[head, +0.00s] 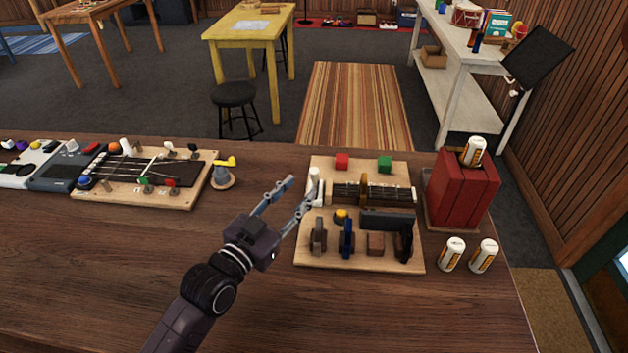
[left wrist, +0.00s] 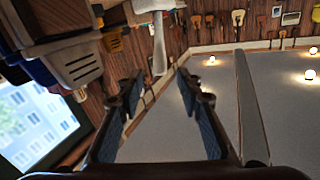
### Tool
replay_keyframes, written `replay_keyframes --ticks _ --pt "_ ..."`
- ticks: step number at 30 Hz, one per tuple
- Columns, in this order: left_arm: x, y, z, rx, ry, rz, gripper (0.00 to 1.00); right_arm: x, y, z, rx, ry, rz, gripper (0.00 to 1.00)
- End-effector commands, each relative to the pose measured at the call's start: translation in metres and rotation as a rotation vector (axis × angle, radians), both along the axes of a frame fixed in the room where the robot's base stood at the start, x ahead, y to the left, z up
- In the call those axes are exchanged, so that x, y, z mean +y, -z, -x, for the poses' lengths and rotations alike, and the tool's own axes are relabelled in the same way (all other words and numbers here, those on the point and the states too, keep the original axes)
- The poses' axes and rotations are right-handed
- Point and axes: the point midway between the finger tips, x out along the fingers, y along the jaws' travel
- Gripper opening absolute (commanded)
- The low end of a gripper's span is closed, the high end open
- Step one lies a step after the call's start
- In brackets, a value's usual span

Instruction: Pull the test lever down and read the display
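A wooden board (head: 360,262) on the counter carries a short stringed neck section and several small fittings. A white upright handle (head: 314,185), perhaps the test lever, stands at its left edge. My left gripper (head: 302,184) is open and empty, its fingertips close to the handle; contact cannot be told. In the left wrist view a white handle (left wrist: 158,45) shows ahead, between the spread fingers. A red block (head: 462,197) at the board's right holds an upright battery (head: 473,150). I cannot make out a reading on any display. My right gripper is out of view.
A second fitted board (head: 180,196) and a grey cone with a yellow top (head: 222,176) lie to the left. The counter's front (head: 390,310) is clear.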

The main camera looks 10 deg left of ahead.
Motion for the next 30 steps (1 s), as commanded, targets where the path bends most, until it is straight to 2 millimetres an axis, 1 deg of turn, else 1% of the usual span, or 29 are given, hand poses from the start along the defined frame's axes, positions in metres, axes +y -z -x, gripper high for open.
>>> replay_keyframes --ticks 3,9,15,19,26,30 --pt "-0.006 -0.005 -0.014 -0.004 0.000 0.002 0.33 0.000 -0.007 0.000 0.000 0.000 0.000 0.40" --pt "-0.021 -0.004 -0.043 -0.001 0.000 0.000 0.33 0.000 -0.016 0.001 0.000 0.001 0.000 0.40" --pt "-0.030 -0.003 -0.062 -0.001 0.001 0.000 0.33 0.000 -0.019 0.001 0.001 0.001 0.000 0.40" --pt "-0.032 -0.002 -0.066 -0.002 0.001 0.000 0.33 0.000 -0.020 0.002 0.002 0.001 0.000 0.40" --pt "-0.032 -0.002 -0.066 -0.001 0.001 -0.001 0.33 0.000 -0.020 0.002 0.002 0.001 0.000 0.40" --pt "-0.032 -0.002 -0.066 -0.001 0.001 -0.001 0.19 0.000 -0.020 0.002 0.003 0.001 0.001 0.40"
